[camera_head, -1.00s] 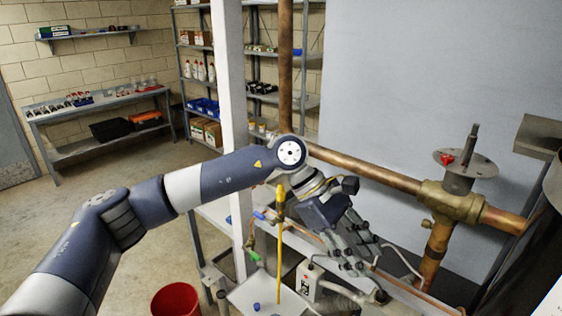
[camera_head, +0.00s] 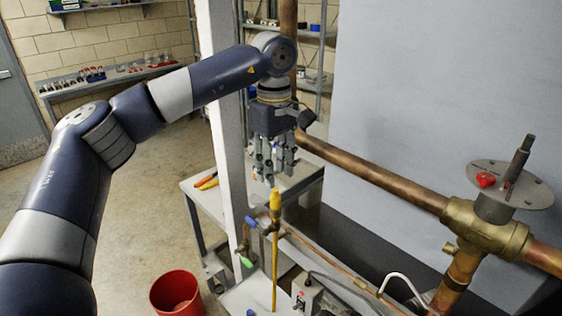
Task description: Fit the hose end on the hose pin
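A thin yellow hose (camera_head: 274,262) runs nearly upright, with a thicker yellow end (camera_head: 275,200) at its top. My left gripper (camera_head: 278,172) points down just above and behind this end in the picture. Its fingers look spread with nothing between them, and I see no contact with the hose. I cannot make out the hose pin for certain among the small fittings. My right gripper is not in view.
Copper pipes with a brass valve (camera_head: 484,228) and round plate stand at the right. Thin copper tubing with a blue handle (camera_head: 251,222) and a green handle (camera_head: 247,262) lies near the hose. A white post (camera_head: 226,120) stands behind. A red bucket (camera_head: 176,294) sits on the floor.

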